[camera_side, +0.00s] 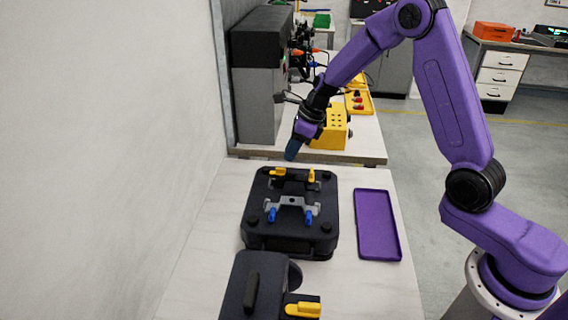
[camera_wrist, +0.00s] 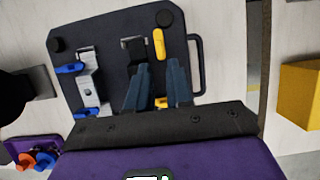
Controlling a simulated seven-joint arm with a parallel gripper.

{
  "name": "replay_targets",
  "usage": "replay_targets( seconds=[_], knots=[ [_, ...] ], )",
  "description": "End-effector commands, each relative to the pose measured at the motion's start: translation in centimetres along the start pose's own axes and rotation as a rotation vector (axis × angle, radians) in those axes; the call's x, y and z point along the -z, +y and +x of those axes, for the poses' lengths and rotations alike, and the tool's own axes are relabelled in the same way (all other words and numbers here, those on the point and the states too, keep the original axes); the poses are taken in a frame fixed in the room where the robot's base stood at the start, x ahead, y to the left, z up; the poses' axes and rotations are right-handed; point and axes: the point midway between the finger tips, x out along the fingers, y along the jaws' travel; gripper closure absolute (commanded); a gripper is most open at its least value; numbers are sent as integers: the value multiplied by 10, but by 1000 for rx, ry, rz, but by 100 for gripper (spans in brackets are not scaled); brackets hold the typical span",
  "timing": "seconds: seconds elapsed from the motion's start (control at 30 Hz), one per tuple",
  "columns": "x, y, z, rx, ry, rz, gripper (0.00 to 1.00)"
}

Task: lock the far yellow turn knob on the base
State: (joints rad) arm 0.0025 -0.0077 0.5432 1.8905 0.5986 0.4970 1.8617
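The black base (camera_side: 285,238) lies on the white table; it fills the middle of the wrist view (camera_wrist: 105,30). The yellow turn knob on the side away from my arm (camera_side: 278,172) is also seen whole in the wrist view (camera_wrist: 158,44), lying crosswise to the other knobs. The second yellow knob (camera_side: 311,177) is partly hidden by my fingers in the wrist view (camera_wrist: 162,102). My gripper (camera_side: 291,155) hangs above the base's far edge. Its fingers (camera_wrist: 159,68) are apart and empty, their tips appearing just below the first knob in the wrist view.
A silver bracket (camera_wrist: 89,82) with blue knobs (camera_side: 271,215) sits on the base's near half. A purple tray (camera_side: 377,225) lies to the right. A yellow block (camera_side: 328,133) stands on the bench behind. A black device with a yellow lever (camera_side: 302,309) is in front.

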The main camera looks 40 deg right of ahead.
Motion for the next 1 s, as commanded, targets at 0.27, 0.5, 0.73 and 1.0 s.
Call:
replay_targets(
  seconds=[0.27,0.5,0.73,1.0],
  knots=[
    [0,1,42,-3,1,-1,80],
    [0,0,56,0,0,-1,80],
    [0,0,57,0,-1,-1,80],
    [0,0,57,-1,-1,-1,100]
  ],
)
